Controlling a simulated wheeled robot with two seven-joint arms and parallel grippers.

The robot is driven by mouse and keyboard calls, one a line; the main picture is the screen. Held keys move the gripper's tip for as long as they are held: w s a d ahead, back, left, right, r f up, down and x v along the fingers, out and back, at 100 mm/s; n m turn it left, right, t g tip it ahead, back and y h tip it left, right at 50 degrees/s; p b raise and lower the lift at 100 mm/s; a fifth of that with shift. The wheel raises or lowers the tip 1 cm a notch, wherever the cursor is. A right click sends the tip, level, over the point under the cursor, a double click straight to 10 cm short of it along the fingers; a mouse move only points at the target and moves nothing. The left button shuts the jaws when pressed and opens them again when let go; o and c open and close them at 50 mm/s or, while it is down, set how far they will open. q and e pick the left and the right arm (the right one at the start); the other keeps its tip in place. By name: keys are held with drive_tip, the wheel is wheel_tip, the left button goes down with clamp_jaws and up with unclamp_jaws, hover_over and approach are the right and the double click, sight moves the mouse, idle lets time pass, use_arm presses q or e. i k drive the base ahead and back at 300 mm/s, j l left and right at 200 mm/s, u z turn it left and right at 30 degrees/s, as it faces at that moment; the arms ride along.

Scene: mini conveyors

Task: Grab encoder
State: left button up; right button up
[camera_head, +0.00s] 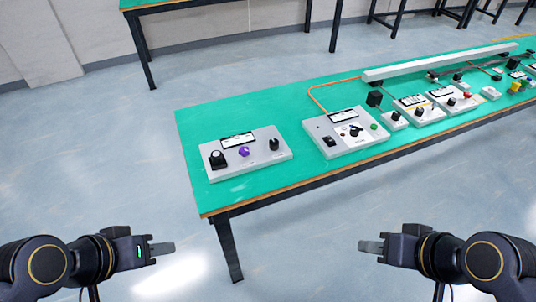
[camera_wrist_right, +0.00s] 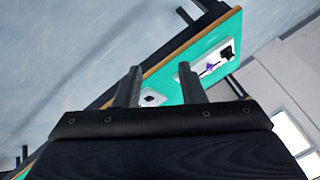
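A grey control box (camera_head: 262,167) lies on the green table's near left end, with a square black knob (camera_head: 217,159), a purple knob (camera_head: 244,151), a round black knob (camera_head: 274,144) and a small display. Which part is the encoder, I cannot tell. A second grey box (camera_head: 360,149) to its right carries a display, a black switch, a dark central knob and a green button. My left gripper (camera_head: 162,248) is off the table at lower left; its finger gap does not show. My right gripper (camera_head: 370,246) is off the table at lower right; the right wrist view shows its fingers apart and empty (camera_wrist_right: 160,84).
The green table (camera_head: 218,115) runs away to the right with several more small devices and a long white conveyor beam (camera_head: 440,62). An orange cable (camera_head: 312,97) loops behind the second box. Bare floor lies between my grippers and the table's front edge.

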sight(216, 156)
drive_tip(key=i+j+z, duration=0.15)
drive_tip(key=j, duration=0.3)
drive_tip(key=i+j+z, duration=0.15)
drive_tip(key=j, duration=0.3)
drive_tip(key=i+j+z, duration=0.15)
drive_tip(key=j, duration=0.3)
drive_tip(key=j+z, duration=0.2)
drive_tip(key=j, duration=0.25)
